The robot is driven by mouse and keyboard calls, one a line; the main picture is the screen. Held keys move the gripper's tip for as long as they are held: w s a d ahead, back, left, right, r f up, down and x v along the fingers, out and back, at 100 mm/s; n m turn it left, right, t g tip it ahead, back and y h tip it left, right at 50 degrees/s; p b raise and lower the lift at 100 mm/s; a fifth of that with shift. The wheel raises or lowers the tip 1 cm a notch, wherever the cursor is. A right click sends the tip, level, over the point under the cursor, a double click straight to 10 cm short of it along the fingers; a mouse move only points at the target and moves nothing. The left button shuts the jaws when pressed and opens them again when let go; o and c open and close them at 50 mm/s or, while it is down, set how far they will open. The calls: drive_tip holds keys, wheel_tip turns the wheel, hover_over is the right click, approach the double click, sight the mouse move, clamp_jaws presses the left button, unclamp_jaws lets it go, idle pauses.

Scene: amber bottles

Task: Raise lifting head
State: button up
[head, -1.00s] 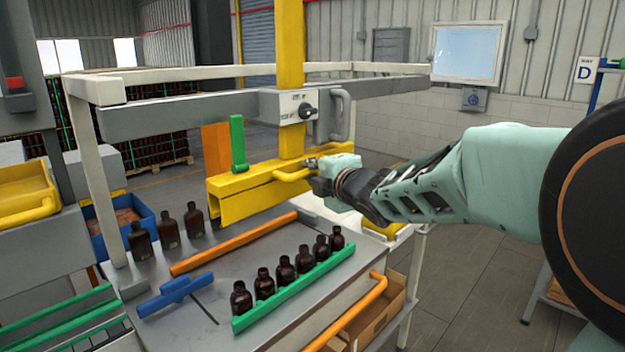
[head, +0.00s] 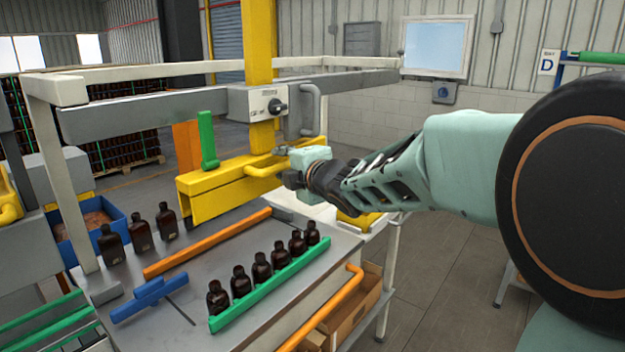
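The lifting head is a long yellow channel-shaped beam (head: 215,190) hanging at the foot of a yellow vertical column (head: 257,50). It is above the grey worktable, clear of the bottles. A yellow bar handle (head: 262,170) runs along its front right side, and a green upright lever (head: 207,140) stands on its left part. My gripper (head: 285,152) is at the right end of this handle, overlapping it in the picture. Its fingers are small and partly hidden, so I cannot tell whether they are closed around the handle. Several amber bottles (head: 262,267) stand in a row along a green rail (head: 270,285).
A grey control box (head: 262,105) with a black knob sits on the crossbeam (head: 160,110) above the head. More bottles (head: 140,232) stand at the table's left, by a blue bin (head: 115,220). An orange rail (head: 205,243) and a blue stop (head: 150,297) lie on the table.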

wheel_tip(320, 180, down, 20)
drive_tip(key=b, duration=0.9)
drive_tip(key=r+v, duration=0.1)
drive_tip(key=v, duration=1)
drive_tip(key=w+d+m+t+h+b, duration=0.1)
drive_tip(key=w+d+m+h+b, duration=0.3)
drive_tip(key=d+m, duration=0.5)
drive_tip(key=w+d+f+m+t+h+b, duration=0.1)
drive_tip(key=w+d+m+h+b, duration=0.3)
drive_tip(key=m, duration=1.9)
drive_tip(key=shift+w+d+f+b, duration=0.3)
drive_tip(key=shift+w+d+b, duration=1.95)
drive_tip(key=shift+d, duration=0.45)
drive_tip(key=shift+r, duration=0.1)
